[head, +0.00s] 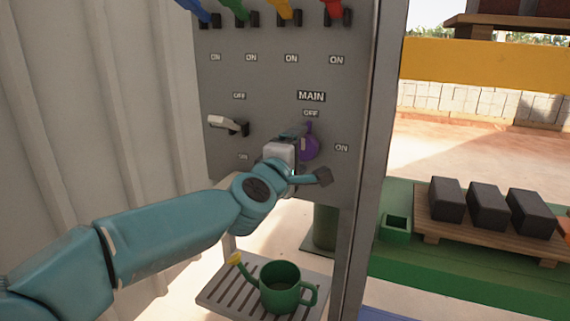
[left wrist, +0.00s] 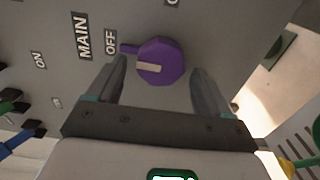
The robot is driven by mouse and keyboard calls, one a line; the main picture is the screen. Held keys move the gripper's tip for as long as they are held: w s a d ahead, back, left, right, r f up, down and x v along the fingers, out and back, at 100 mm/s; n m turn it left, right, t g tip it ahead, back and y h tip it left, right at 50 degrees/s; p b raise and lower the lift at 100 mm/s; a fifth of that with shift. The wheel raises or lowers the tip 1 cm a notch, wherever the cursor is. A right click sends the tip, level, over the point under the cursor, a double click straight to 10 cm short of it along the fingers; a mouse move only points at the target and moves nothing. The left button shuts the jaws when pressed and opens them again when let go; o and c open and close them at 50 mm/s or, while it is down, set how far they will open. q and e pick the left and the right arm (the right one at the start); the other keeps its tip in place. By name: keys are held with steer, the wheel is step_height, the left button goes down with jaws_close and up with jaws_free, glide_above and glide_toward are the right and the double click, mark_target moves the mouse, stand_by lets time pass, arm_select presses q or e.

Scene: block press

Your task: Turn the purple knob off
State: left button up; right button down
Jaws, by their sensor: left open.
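The purple knob (head: 309,148) sits on the grey panel (head: 270,75) under the MAIN and OFF labels, with an ON label to its right. It also shows in the left wrist view (left wrist: 161,61), where its purple tab points towards the OFF label (left wrist: 111,42) and a pale bar marks its face. My left gripper (head: 308,155) is open in front of the knob and partly covers it in the head view. In the left wrist view its two fingers (left wrist: 159,82) stand either side of the knob's near edge, with visible gaps. My right gripper is not in view.
A white lever (head: 222,122) is left of the knob. Blue, green, yellow and red levers (head: 284,10) line the panel top. A green watering can (head: 280,285) stands on a slatted shelf below. Dark blocks (head: 488,208) lie on a pallet at right, beyond the panel's edge post.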

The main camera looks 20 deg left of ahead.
arm_select(q)
steer(key=s+p, duration=0.1)
steer(key=s, duration=1.4)
steer(key=shift+s+a+p, duration=0.25)
steer(key=shift+s+p, duration=0.1)
steer(key=shift+p, duration=0.05)
